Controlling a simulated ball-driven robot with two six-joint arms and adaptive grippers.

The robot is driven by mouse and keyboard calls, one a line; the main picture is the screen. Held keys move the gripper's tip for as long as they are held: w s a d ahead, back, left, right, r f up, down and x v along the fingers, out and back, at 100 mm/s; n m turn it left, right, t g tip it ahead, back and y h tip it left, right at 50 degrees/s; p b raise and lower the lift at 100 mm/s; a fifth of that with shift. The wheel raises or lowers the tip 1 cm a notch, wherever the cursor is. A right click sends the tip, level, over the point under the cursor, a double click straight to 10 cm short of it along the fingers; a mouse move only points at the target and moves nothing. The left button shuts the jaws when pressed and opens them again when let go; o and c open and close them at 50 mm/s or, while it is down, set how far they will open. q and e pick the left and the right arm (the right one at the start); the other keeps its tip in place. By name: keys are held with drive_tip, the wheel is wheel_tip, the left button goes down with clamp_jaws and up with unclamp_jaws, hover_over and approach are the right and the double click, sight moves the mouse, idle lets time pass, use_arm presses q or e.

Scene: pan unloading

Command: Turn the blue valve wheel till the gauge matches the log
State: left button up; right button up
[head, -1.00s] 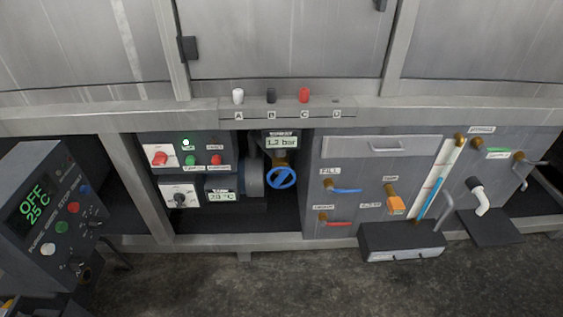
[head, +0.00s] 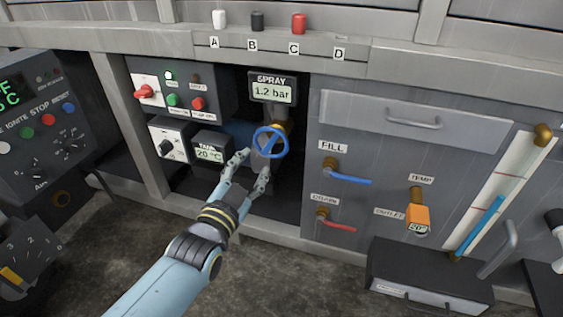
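The blue valve wheel (head: 283,153) is on a brass fitting inside the dark recess, just below the spray gauge (head: 273,92). The gauge display reads 1.2 bar. My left gripper (head: 255,168) reaches in from below, its two fingers spread apart at the lower left of the wheel. Whether a fingertip touches the rim I cannot tell. No log shows in the head view. My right gripper is not in view.
A control panel with a red switch (head: 149,93) and a 20 °C display (head: 209,153) stands left of the wheel. The blue fill lever (head: 350,180), red drain lever (head: 341,227) and orange temp knob (head: 416,219) are to the right.

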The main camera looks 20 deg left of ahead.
sight(271, 144)
use_arm(q)
drive_tip(key=w+b, duration=0.1)
drive_tip(key=w, duration=0.2)
drive_tip(key=w+f+b, duration=0.1)
drive_tip(key=w+b, duration=0.1)
drive_tip(key=w, duration=0.1)
drive_tip(key=w+f+b, duration=0.1)
drive_tip(key=w, duration=0.2)
drive_tip(key=shift+w+d, duration=0.1)
drive_tip(key=shift+d, duration=0.2)
drive_tip(key=shift+w+b, duration=0.4)
drive_tip(key=shift+w, duration=0.15)
drive_tip(key=shift+w+r, duration=0.25)
drive_tip(key=shift+w, duration=0.6)
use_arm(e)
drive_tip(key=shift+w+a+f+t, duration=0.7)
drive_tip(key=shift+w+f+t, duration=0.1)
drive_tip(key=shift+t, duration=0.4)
use_arm(q)
drive_tip(key=shift+c, duration=0.3)
clamp_jaws()
